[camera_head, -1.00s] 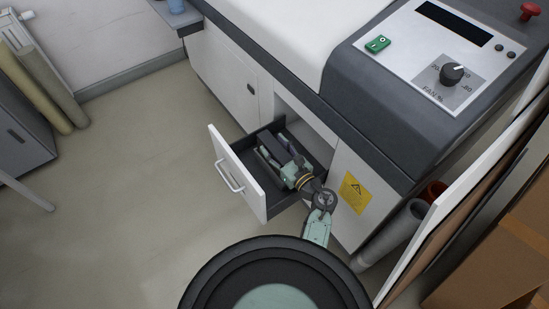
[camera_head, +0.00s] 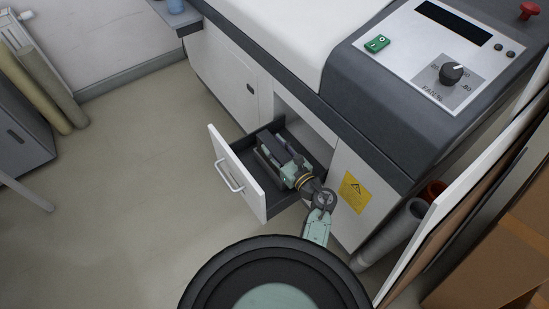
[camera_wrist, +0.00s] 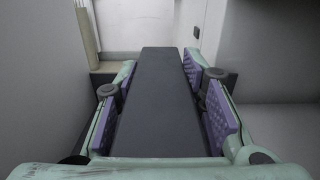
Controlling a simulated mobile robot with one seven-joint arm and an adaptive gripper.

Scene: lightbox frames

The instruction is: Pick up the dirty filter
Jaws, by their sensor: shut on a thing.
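The filter is a long dark grey block (camera_wrist: 155,105), running away from the camera through the middle of the wrist view. My gripper (camera_wrist: 157,92) has a purple-padded finger along each side of it and is shut on it. In the head view my gripper (camera_head: 276,152) reaches down into the open drawer (camera_head: 238,173). There the filter is mostly hidden by the fingers, and I cannot tell whether it touches the drawer floor.
The drawer is pulled out of a white cabinet under a machine with a control panel (camera_head: 440,50). A yellow warning label (camera_head: 355,193) is on the cabinet right of the drawer. Boards and a cardboard box (camera_head: 500,255) stand at the right.

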